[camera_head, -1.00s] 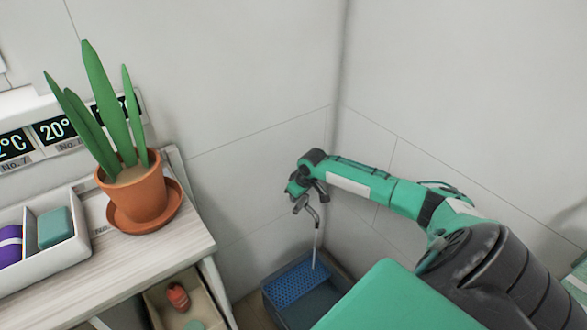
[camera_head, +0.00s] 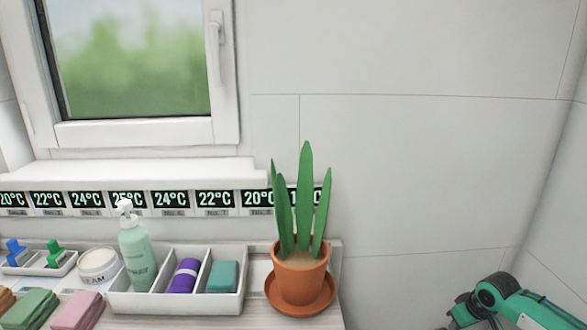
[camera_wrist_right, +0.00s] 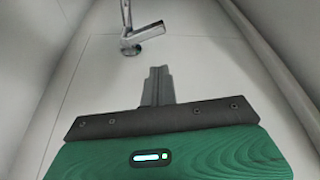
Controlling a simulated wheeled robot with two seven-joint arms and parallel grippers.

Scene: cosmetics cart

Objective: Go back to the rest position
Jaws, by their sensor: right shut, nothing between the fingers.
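My right arm shows at the bottom right corner of the head view, with its dark wrist and green casing. My right gripper (camera_wrist_right: 157,85) is in the middle of the right wrist view, its dark fingers together with nothing between them. In the head view its fingertips are cut off by the bottom edge. The gripper points toward a pale wall. My left gripper is not in view.
A potted plant (camera_head: 301,275) stands at the counter's right end. Left of it are a white divided tray (camera_head: 204,309), a green pump bottle (camera_head: 137,252) and a cream jar (camera_head: 98,265). A chrome tap-like fitting (camera_wrist_right: 140,32) is on the wall ahead of my right gripper.

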